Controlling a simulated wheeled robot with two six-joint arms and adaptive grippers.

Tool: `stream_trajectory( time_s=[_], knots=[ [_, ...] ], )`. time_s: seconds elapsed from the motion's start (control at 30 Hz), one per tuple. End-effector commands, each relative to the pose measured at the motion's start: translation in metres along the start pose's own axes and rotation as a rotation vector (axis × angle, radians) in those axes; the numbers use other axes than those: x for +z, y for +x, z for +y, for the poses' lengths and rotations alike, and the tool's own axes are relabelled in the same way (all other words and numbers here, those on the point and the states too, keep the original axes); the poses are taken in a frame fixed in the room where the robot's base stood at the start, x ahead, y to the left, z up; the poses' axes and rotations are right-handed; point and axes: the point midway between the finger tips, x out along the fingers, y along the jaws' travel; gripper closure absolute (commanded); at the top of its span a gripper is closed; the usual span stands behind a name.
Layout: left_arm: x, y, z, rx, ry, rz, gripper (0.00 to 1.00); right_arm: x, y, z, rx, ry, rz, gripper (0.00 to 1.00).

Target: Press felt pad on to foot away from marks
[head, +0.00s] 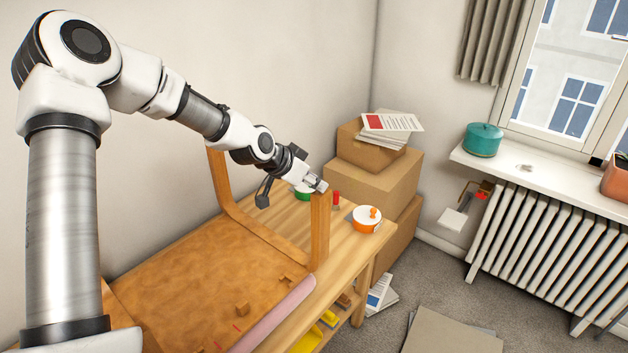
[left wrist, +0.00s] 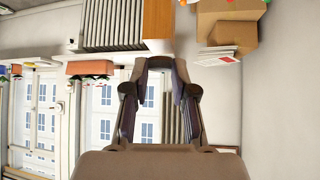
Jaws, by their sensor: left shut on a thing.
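An upturned piece of furniture with a brown underside (head: 190,265) lies on the wooden bench, its wooden legs pointing up. Small red marks (head: 237,327) show near its front edge. The right far leg (head: 320,230) stands away from these marks. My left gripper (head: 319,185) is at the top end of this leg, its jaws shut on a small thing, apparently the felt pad. The pad is mostly hidden, and I cannot tell whether it touches the foot. The left wrist view shows the fingers (left wrist: 160,68) with the wooden leg (left wrist: 158,20) just beyond them. My right gripper is out of view.
An orange-and-white tub (head: 367,219), a red item (head: 336,200) and a green item (head: 303,192) stand on the bench near the leg. Stacked cardboard boxes (head: 375,185) stand behind. Another upright leg (head: 218,178) is to the left. A radiator (head: 545,250) is at right.

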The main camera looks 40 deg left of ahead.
Motion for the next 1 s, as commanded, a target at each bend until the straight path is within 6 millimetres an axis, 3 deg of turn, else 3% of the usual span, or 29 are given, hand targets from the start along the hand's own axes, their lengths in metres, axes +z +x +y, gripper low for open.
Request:
stream_trajectory(
  time_s=[0.8,0.9,1.0],
  knots=[
    [0.01,0.009,0.0,0.0,0.0,-0.001,0.85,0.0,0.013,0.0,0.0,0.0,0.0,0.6],
    [0.01,0.01,0.0,0.0,0.0,-0.001,0.46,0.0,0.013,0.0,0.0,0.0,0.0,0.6],
    [0.01,0.009,0.0,0.0,0.0,0.0,0.45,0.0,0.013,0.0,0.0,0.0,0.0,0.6]
  ],
)
